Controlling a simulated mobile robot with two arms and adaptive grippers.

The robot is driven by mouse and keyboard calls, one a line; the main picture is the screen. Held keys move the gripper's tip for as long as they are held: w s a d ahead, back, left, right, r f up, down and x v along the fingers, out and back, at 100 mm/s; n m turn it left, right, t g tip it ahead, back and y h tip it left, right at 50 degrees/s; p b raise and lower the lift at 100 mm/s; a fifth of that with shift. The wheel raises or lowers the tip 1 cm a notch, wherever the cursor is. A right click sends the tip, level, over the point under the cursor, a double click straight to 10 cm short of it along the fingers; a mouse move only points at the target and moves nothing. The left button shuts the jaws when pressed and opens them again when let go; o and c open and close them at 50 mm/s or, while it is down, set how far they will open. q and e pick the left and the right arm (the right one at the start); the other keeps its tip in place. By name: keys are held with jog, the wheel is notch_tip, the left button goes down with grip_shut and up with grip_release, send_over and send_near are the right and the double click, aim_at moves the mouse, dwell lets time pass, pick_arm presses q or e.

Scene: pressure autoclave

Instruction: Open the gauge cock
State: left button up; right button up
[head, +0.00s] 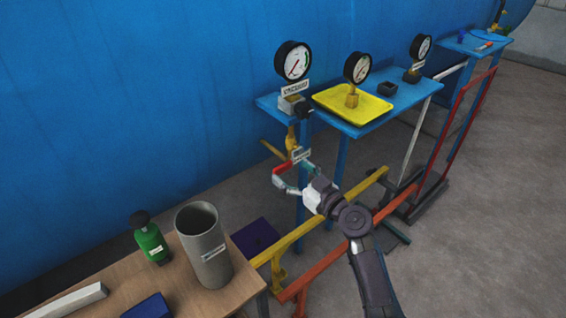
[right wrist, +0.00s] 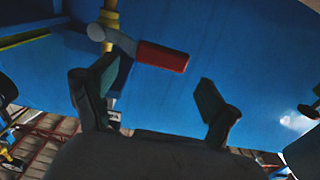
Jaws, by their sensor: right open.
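The gauge cock has a red lever handle (head: 284,168) on a brass pipe (head: 291,140) below the leftmost dial gauge (head: 293,62). In the right wrist view the red handle (right wrist: 162,57) points right from a grey metal arm joined to the yellow brass fitting (right wrist: 106,24). My right gripper (head: 288,180) is open and empty at the handle. In the right wrist view its two fingers (right wrist: 155,78) stand apart, with the handle ahead of and between their tips. I cannot tell whether a finger touches it. My left gripper is not in view.
A blue shelf (head: 400,101) holds a yellow tray (head: 330,100) and more gauges. Yellow (head: 330,215) and orange (head: 340,252) rails run below. The blue tank wall stands behind.

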aim_at(283, 165)
jog(key=shift+x, duration=1.95)
grip_shut()
